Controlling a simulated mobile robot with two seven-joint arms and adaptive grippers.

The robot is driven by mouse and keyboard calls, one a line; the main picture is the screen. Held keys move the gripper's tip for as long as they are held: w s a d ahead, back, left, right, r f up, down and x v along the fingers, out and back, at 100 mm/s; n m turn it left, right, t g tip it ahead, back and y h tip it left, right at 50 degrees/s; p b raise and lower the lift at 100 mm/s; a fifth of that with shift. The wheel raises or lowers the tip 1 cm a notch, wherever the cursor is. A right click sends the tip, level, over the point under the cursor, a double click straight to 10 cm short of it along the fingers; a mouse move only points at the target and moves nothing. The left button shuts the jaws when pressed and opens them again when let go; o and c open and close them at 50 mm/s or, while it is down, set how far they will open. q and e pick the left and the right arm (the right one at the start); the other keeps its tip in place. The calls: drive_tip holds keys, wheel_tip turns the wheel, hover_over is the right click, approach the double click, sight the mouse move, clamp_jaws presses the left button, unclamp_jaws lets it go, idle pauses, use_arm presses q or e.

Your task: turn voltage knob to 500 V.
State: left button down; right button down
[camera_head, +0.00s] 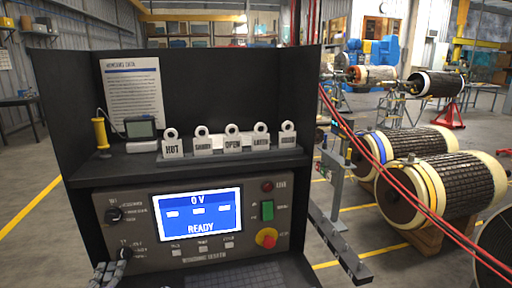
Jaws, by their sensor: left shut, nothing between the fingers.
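The winding tester panel (160,205) stands in a black booth. Its blue screen (199,213) reads "0 V" and "READY". Two dark knobs sit at the panel's left: an upper knob (114,214) and a lower knob (125,253). The small lettering around them is too blurred to read, so I cannot tell by label which is the voltage knob. My left gripper (110,270) is at the bottom left, shut and empty, just below the lower knob. I cannot tell whether it touches that knob. My right gripper is not in view.
A green switch (267,210) and a red-yellow stop button (267,238) sit at the panel's right. The shelf above holds a yellow-handled probe (101,133), a small meter (140,129) and several labelled tags (232,142). Red cables (400,190) and large rotors (440,190) are to the right.

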use_arm(q)
drive_tip(key=shift+w+d+r, duration=0.2)
drive_tip(key=shift+d, duration=0.05)
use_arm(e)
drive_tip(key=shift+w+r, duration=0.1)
use_arm(q)
drive_tip(key=shift+w+r+p, duration=0.1)
drive_tip(key=shift+r+p, duration=0.35)
drive_tip(key=shift+r, duration=0.25)
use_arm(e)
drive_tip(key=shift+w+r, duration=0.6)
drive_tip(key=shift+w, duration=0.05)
use_arm(q)
drive_tip(key=shift+r+p, duration=0.35)
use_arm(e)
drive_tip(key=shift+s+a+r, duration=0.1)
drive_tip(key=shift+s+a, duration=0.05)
use_arm(q)
drive_tip(key=shift+d, duration=0.15)
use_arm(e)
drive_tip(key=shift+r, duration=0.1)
